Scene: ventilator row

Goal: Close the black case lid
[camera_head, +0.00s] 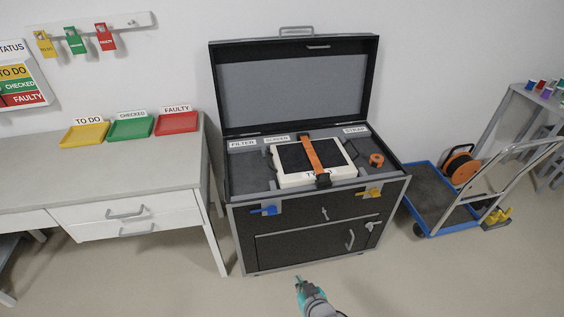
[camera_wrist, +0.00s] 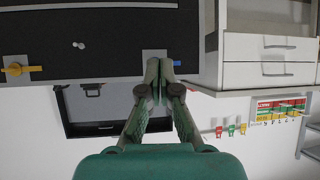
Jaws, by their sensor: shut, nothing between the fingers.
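The black case (camera_head: 303,220) stands on the floor against the wall. Its lid (camera_head: 292,90) is open, standing up at the back, grey inside with a handle on its top edge. In the case's top tray lies a white device (camera_head: 290,178) with a dark face, crossed by an orange strap (camera_head: 310,155). A blue latch (camera_head: 264,210) and a yellow latch (camera_head: 370,193) sit on the front. My gripper (camera_head: 299,281) is shut and empty, low in front of the case. The upside-down wrist view shows its fingertips (camera_wrist: 157,76) before the case front, partly hiding the blue latch; the lid (camera_wrist: 95,107) shows behind.
A white desk (camera_head: 100,175) with yellow, green and red trays stands to the left. A blue cart (camera_head: 440,200) with a metal handle stands close to the right. An orange roll (camera_head: 376,160) lies in the case's tray. The floor in front is clear.

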